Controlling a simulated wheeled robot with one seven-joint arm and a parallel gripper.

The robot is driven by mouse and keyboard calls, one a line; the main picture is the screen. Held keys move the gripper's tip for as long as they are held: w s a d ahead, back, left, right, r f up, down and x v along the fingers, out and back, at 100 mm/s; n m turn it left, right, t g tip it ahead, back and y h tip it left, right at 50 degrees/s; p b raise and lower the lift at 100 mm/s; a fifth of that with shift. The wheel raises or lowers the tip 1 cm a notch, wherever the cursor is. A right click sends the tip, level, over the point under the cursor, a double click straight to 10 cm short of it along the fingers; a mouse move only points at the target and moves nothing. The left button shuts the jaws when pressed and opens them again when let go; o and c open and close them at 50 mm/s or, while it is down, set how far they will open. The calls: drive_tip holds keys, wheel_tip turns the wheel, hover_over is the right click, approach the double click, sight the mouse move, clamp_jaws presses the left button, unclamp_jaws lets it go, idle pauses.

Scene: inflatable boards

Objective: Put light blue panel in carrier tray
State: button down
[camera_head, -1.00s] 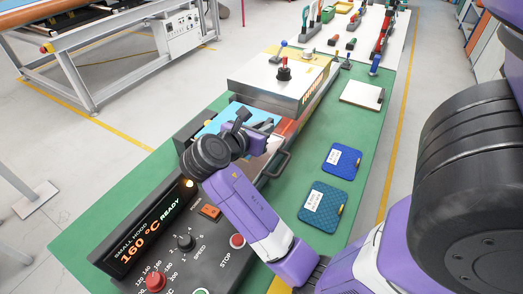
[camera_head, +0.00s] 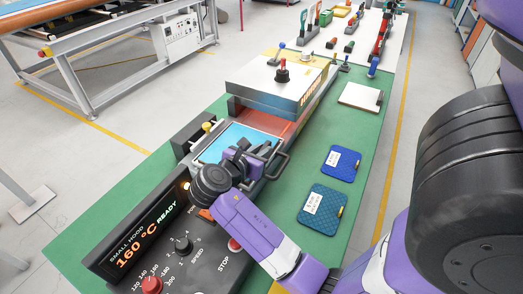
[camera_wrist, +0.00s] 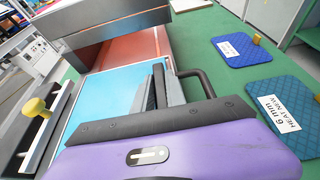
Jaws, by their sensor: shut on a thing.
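The light blue panel (camera_head: 226,143) lies flat over the pale-rimmed carrier tray (camera_head: 196,159) at the front of the press. In the wrist view the panel (camera_wrist: 108,92) fills most of the tray opening. I cannot tell whether it rests fully on the tray floor. My gripper (camera_head: 262,148) is shut on the panel's near right part, beside the tray's dark handle (camera_head: 278,167). In the wrist view my fingers (camera_wrist: 160,80) stand over the panel and hide its near right edge.
The press head (camera_head: 280,82) stands raised behind the tray, over an orange-red bed. A yellow-knobbed clamp (camera_wrist: 35,107) is left of the tray. The control box (camera_head: 185,250) is in front.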

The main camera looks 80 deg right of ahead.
drive_tip(key=c, duration=1.4)
unclamp_jaws()
drive_tip(key=shift+o, duration=0.2)
drive_tip(key=shift+w+a+r, duration=0.1)
drive_tip(key=shift+a+r, duration=0.1)
drive_tip(key=shift+a, duration=0.05)
drive_tip(key=v, duration=1.1)
drive_tip(key=shift+a, duration=0.25)
